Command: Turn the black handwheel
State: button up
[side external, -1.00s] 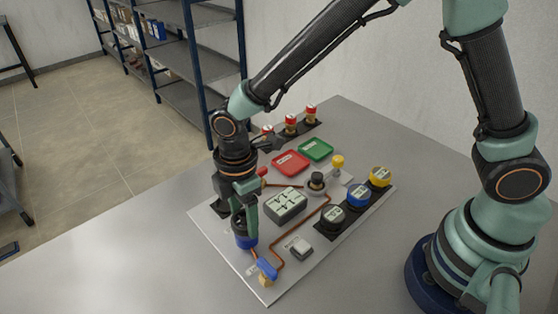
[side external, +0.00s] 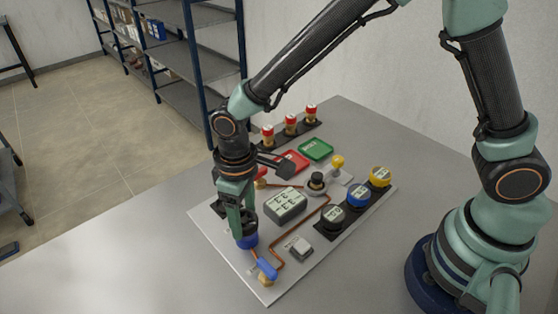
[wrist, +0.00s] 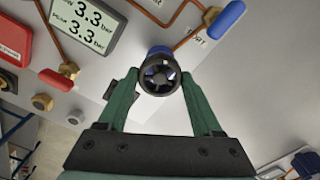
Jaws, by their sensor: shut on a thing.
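The black spoked handwheel (wrist: 159,75) sits on a blue body (wrist: 160,51) and shows between my fingers in the wrist view. My gripper (wrist: 158,82) is shut on its rim, with one green finger on each side. In the side view my gripper (side external: 244,232) points down at the handwheel near the left front of the grey panel (side external: 225,244). There the fingers hide much of the wheel, and the blue body (side external: 247,241) shows below them.
A blue-handled valve (side external: 267,268) stands close in front of the handwheel. A display box (side external: 285,205) reading 3.3 bar twice is to its right, with copper pipes (side external: 312,217) around it. Black, blue and yellow knobs line the panel's right side.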

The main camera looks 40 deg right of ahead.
aim_at(244, 218)
jog(key=m, duration=0.4)
jog(key=shift+r+m, duration=0.1)
jog(key=shift+m, duration=1.8)
jog(key=o, duration=1.4)
notch_tip(244, 218, up, 12)
jog(key=shift+r, duration=0.1)
